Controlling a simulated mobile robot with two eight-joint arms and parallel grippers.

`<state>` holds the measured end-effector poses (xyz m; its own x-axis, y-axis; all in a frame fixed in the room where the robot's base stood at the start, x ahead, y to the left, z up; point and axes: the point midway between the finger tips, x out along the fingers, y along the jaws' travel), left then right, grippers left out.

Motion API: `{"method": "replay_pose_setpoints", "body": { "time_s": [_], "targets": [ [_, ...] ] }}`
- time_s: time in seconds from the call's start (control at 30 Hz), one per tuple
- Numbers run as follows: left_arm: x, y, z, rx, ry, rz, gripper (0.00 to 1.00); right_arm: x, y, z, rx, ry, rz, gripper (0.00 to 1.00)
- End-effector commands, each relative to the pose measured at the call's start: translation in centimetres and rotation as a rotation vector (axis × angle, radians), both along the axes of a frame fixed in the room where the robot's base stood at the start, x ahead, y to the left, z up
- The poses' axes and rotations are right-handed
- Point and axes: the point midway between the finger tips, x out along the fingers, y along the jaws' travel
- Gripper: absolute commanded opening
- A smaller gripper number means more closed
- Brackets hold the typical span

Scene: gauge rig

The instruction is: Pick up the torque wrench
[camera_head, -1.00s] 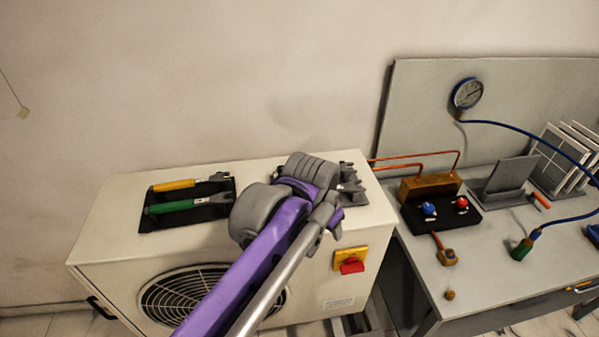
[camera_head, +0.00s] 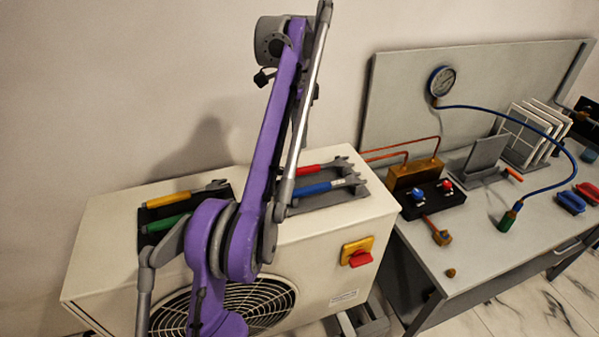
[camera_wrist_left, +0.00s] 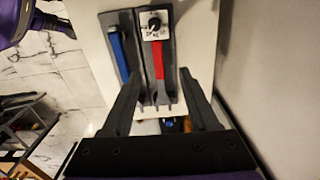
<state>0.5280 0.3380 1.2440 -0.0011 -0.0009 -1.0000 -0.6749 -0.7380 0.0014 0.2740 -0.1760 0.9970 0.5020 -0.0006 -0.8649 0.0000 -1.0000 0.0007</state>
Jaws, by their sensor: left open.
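That tool has a pale square plate with a black knob at one end and a forked jaw. The blue-handled tool (camera_wrist_left: 119,52) is left of it. My right gripper is not in view.
Yellow-handled (camera_head: 172,199) and green-handled (camera_head: 168,223) tools lie on the left holder. The white unit (camera_head: 320,232) carries a red switch (camera_head: 360,258) on its front. The bench (camera_head: 480,225) at right holds a gauge (camera_head: 441,81), hoses and valves. A wall stands behind.

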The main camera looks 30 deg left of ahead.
Motion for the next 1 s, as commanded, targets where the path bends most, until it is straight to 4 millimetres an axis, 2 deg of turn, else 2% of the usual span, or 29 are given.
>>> {"method": "replay_pose_setpoints", "body": {
  "time_s": [0.03, 0.2, 0.43, 0.63, 0.77, 1.0],
  "targets": [
    [-0.1, 0.0, -1.2, 0.0, 0.004, 0.0, 0.6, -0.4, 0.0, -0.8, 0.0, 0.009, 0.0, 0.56],
    [-0.2, 0.0, -4.1, 0.0, 0.005, 0.001, 0.6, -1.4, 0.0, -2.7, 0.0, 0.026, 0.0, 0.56],
    [-0.1, -0.2, -6.4, 0.001, 0.002, 0.002, 0.6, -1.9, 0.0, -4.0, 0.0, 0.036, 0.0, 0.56],
    [-0.1, -0.5, -9.4, 0.0, 0.001, 0.003, 0.6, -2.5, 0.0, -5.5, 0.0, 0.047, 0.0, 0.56],
    [-0.1, -0.5, -10.3, 0.0, 0.0, 0.003, 0.6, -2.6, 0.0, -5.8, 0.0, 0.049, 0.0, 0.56],
    [0.0, -0.5, -10.2, 0.0, -0.001, 0.003, 0.6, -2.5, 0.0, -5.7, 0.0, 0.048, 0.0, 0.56]
  ]
}}
